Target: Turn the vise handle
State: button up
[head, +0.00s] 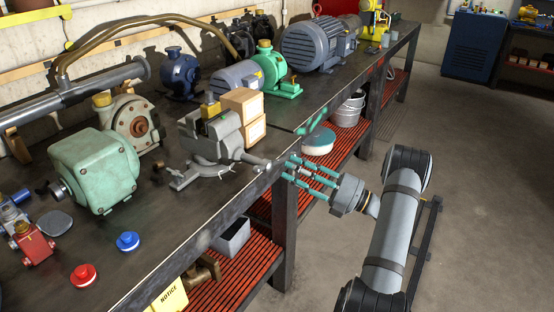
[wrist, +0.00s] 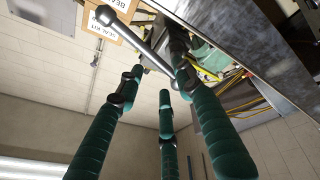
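The grey vise (head: 215,138) stands on the bench near its front edge, with its screw end facing the edge. In the wrist view, the vise handle (wrist: 139,42) is a slanting metal bar with a ball end at upper left. My gripper (head: 291,168) has teal fingers and is just off the bench's front edge, pointing at the vise's screw end. In the wrist view, the fingers (wrist: 160,66) are spread apart, with the bar crossing by their tips. I cannot tell whether any finger touches the bar. The handle's lower end is partly hidden by a finger.
The bench (head: 165,232) holds a green gearbox (head: 95,170) left of the vise, cardboard boxes (head: 243,105) behind it and several motors farther back. A white-and-teal round item (head: 318,142) is on the red shelf below. Open floor (head: 470,190) lies to the right.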

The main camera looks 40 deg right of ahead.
aim_at(279, 162)
jog(key=x, duration=0.5)
jog(key=shift+w+a+r+p, duration=0.1)
jog(key=shift+w+a+p, duration=0.1)
jog(key=shift+p, duration=0.15)
jog(key=shift+d, duration=0.1)
jog(key=c, duration=0.3)
grip_shut()
